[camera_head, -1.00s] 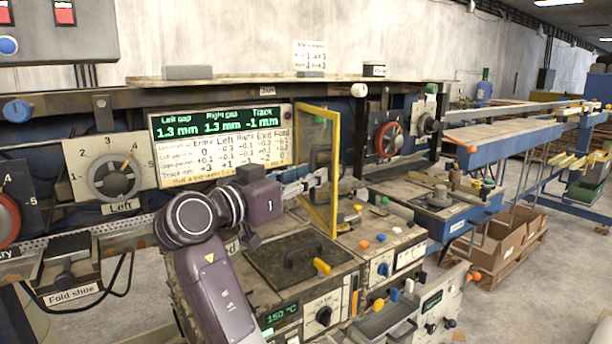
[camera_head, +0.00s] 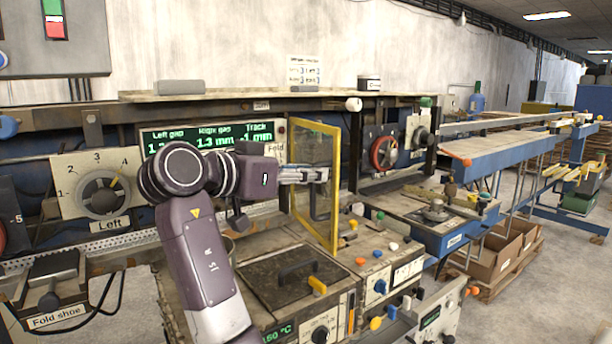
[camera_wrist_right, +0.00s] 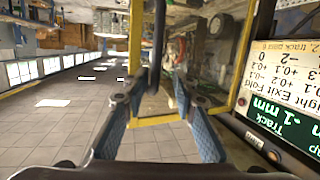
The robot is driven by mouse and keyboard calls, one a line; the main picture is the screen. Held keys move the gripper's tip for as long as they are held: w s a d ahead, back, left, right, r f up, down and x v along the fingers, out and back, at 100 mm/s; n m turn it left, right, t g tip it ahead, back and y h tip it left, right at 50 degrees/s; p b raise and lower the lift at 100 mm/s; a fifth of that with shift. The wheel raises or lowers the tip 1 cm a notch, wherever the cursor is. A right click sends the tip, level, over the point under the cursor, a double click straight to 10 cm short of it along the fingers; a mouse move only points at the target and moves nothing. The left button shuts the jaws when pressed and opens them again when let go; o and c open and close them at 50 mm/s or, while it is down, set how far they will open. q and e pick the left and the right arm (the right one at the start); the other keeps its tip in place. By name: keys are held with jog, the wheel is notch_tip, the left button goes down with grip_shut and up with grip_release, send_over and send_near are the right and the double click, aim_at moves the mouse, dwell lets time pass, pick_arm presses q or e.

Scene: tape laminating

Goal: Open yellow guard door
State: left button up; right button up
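The yellow guard door (camera_head: 335,205) is a clear panel in a yellow frame. It stands out from the machine front, right of the display. A dark upright bar handle (camera_head: 313,205) is on its panel. My right gripper (camera_head: 322,175) is at the door, level with the upper part of the handle. In the right wrist view, my right gripper's (camera_wrist_right: 160,80) two blue-padded fingers are apart, with the dark handle (camera_wrist_right: 159,45) between their tips; contact cannot be made out. The yellow door frame (camera_wrist_right: 136,35) shows beside it. My left gripper is not in view.
The green display (camera_head: 210,137) is partly hidden behind my right arm. A hot plate with a handle (camera_head: 285,280) and a panel of coloured knobs (camera_head: 378,275) lie below the door. A red handwheel (camera_head: 384,152) is to the right. A shelf (camera_head: 270,95) runs above.

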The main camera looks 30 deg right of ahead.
jog(key=w+a+p, duration=0.2)
jog(key=a+p, duration=0.1)
jog(key=a, duration=0.6)
jog(key=shift+w+r, duration=0.25)
jog(key=shift+r, duration=0.15)
dwell(0.8)
